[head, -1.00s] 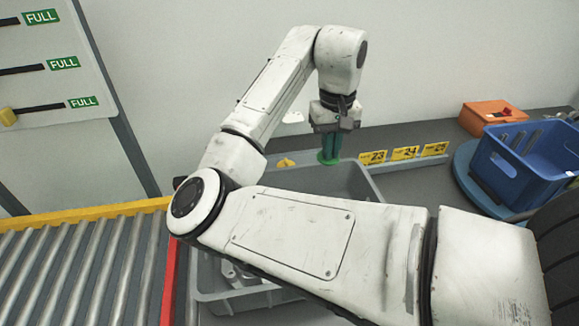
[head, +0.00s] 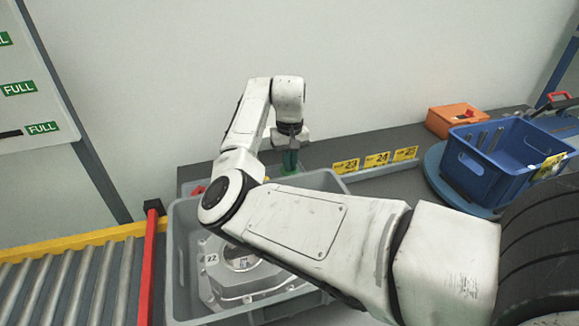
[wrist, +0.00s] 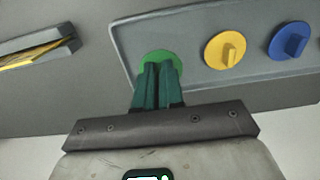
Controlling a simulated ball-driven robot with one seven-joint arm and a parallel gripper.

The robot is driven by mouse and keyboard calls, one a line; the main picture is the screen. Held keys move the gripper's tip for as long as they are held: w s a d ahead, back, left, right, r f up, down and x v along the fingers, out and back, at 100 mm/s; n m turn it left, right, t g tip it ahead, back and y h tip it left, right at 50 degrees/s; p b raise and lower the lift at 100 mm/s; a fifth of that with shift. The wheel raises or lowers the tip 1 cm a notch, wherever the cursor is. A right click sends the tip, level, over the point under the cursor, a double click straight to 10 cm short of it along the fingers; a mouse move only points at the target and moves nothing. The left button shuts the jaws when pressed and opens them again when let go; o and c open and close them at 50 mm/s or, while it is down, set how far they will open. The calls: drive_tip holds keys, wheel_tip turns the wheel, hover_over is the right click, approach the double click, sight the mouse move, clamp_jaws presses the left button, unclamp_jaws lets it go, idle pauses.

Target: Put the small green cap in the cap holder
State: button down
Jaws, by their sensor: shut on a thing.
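The small green cap (wrist: 160,57) is held between the dark green fingers of my gripper (wrist: 158,82) in the wrist view. In the head view my gripper (head: 289,160) points down behind the grey crate, with little of the cap to be told apart from the fingers. In the wrist view the cap is over the corner of a shallow grey tray (wrist: 190,22), which looks like the cap holder. A yellow cap (wrist: 227,50) and a blue cap (wrist: 290,41) sit in it to the right. I cannot tell whether the green cap touches the tray.
A grey crate (head: 180,250) holding an aluminium casting (head: 240,268) stands in front. A roller conveyor (head: 75,285) is at left, with a red post (head: 148,260) beside the crate. Yellow number labels (head: 376,159), a blue bin (head: 495,165) and an orange box (head: 456,118) are at right.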

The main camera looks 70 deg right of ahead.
drive_tip(key=shift+f, duration=0.85)
drive_tip(key=shift+f, duration=0.1)
drive_tip(key=c, duration=1.3)
unclamp_jaws()
drive_tip(key=shift+o, duration=0.2)
wheel_tip(320, 180, up, 12)
